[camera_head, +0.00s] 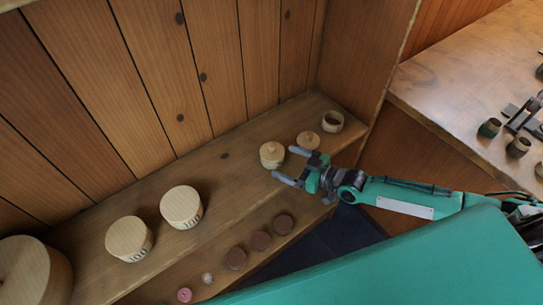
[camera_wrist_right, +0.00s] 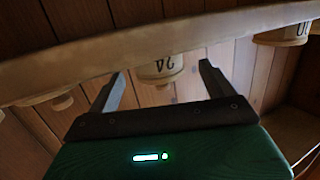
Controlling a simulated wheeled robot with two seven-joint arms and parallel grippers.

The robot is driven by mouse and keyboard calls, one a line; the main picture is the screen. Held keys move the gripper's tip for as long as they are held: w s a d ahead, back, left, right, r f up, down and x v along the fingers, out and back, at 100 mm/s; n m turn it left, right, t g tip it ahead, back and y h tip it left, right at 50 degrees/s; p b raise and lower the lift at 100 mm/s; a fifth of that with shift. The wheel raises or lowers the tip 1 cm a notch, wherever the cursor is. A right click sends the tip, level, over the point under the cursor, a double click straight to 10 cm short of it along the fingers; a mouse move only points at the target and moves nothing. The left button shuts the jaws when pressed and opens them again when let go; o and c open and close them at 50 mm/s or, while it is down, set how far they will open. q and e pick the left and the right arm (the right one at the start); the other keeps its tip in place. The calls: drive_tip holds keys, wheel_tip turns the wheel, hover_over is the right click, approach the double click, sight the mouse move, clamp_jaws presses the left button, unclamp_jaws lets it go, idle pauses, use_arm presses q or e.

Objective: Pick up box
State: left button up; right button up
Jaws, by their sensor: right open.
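A small round wooden box (camera_head: 271,155) with a knobbed lid stands upright on the wooden shelf, just left of my right gripper (camera_head: 284,162). The gripper is open and its two fingers point toward the box, with nothing held. In the right wrist view, whose picture is upside down, a box (camera_wrist_right: 160,68) marked with a number that looks like 24 shows between the open fingers. My left gripper is not in view.
A lidded box (camera_head: 307,141) and an open round cup (camera_head: 332,122) stand close by on the right. Two larger numbered boxes (camera_head: 181,207) (camera_head: 129,239) stand left. Several dark discs (camera_head: 261,240) line a lower ledge. A plank wall (camera_head: 160,80) closes the back.

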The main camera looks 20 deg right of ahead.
sight(272, 156)
drive_tip(key=shift+x, duration=0.8)
drive_tip(key=p+x, duration=0.1)
drive_tip(key=x, duration=0.3)
drive_tip(key=shift+w+d, duration=0.1)
drive_tip(key=shift+w, duration=0.05)
drive_tip(key=shift+w+a+f, duration=0.15)
drive_tip(key=shift+w+a, duration=0.05)
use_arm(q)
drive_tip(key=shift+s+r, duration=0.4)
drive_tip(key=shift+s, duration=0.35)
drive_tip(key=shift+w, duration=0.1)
use_arm(e)
drive_tip(key=c, duration=1.3)
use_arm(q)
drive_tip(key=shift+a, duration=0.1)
